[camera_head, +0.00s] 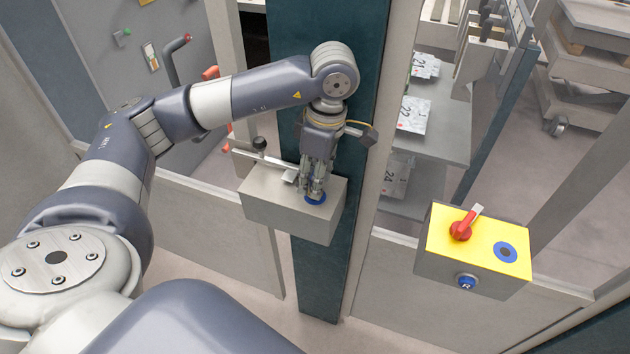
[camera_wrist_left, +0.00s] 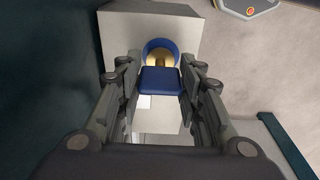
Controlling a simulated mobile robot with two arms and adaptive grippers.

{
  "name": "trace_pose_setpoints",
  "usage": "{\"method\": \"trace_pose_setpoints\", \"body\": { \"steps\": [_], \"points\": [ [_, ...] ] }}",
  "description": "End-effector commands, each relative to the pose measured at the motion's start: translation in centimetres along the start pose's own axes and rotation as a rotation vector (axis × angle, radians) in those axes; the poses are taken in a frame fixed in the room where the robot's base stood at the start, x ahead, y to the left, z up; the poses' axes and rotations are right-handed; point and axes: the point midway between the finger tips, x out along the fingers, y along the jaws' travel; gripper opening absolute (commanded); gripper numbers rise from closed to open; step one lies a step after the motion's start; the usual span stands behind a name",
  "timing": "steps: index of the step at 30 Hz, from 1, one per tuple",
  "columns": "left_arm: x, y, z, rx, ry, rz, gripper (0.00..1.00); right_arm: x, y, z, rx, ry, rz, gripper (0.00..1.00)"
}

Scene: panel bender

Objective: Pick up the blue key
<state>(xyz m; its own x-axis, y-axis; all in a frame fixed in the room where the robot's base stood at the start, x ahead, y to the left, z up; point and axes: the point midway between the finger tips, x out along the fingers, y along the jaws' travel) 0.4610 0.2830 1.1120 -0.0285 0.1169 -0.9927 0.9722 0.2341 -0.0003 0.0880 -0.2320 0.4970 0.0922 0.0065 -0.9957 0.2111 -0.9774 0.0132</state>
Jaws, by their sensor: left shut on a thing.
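The blue key (camera_wrist_left: 160,82) shows in the left wrist view between the two fingers of my left gripper (camera_wrist_left: 160,95). Its flat blue head is between the fingertips, in front of a blue ring with a brass-coloured centre (camera_wrist_left: 158,58) on a grey box. In the head view my left gripper (camera_head: 313,190) points down at the top of the grey box (camera_head: 285,218), and a bit of blue (camera_head: 315,199) shows at its fingertips. The gripper is shut on the key. Whether the key is still seated in the ring I cannot tell. My right gripper is not in view.
A lever with a black knob (camera_head: 259,143) stands beside the grey box, close to my left gripper. Shelves with printed packages (camera_head: 413,114) are behind the dark post.

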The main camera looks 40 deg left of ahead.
Motion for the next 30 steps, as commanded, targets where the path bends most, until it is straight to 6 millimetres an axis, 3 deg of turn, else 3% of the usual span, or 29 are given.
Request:
{"method": "trace_pose_setpoints", "body": {
  "steps": [5,11,24,30],
  "points": [
    [-2.1,0.1,-0.2,-0.001,-0.002,0.007,0.1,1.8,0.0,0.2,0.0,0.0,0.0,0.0],
    [-2.5,-3.5,-0.7,0.003,0.001,0.005,0.1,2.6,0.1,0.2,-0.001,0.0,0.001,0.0],
    [-3.3,-13.1,-1.7,0.003,0.0,0.004,0.1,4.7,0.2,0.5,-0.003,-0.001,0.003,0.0],
    [-3.6,-15.4,-1.9,0.001,0.0,0.002,0.1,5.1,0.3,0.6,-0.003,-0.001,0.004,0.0]
  ]
}}
